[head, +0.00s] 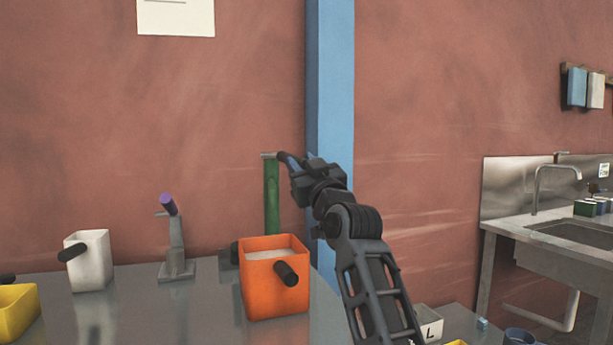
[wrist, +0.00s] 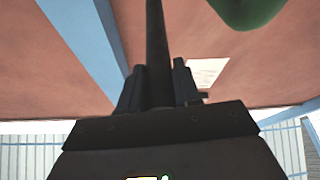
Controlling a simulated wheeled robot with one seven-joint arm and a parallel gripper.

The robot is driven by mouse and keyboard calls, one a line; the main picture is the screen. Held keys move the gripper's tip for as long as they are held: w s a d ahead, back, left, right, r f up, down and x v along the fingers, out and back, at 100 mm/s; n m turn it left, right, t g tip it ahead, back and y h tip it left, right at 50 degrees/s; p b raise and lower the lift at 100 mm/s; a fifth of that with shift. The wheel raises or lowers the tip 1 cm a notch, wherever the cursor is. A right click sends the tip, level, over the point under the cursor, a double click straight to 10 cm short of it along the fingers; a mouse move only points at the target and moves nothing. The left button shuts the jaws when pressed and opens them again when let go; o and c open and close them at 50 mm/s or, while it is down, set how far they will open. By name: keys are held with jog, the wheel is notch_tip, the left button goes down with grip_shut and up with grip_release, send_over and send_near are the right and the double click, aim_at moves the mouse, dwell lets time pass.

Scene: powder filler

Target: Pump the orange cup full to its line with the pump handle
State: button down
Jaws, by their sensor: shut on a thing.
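The orange cup (head: 262,291) stands upright on the metal table, with a black side handle facing me. Pale powder (head: 270,254) shows inside, a little below the rim; I cannot make out the fill line. A green pump post (head: 271,200) rises behind the cup. My gripper (head: 296,168) is at the top of the post, shut on the black pump handle. In the wrist view the pump handle (wrist: 156,40) runs as a dark bar between the fingers of my gripper (wrist: 158,88). A blurred green part shows at upper right there. The pump's outlet is not clear.
A white cup (head: 88,268) and a yellow cup (head: 18,309) stand at the left. A grey stand with a purple-tipped lever (head: 168,205) is between the white and orange cups. A blue pillar (head: 331,90) rises behind my arm. A sink (head: 585,232) is at right.

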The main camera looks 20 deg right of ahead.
jog(key=shift+f, duration=0.15)
jog(key=c, duration=0.8)
grip_release()
jog(key=shift+c, duration=0.2)
jog(key=shift+s, duration=0.1)
jog(key=v, duration=0.7)
jog(key=shift+s+f, duration=0.15)
jog(key=shift+s, duration=0.1)
jog(key=shift+c, duration=0.2)
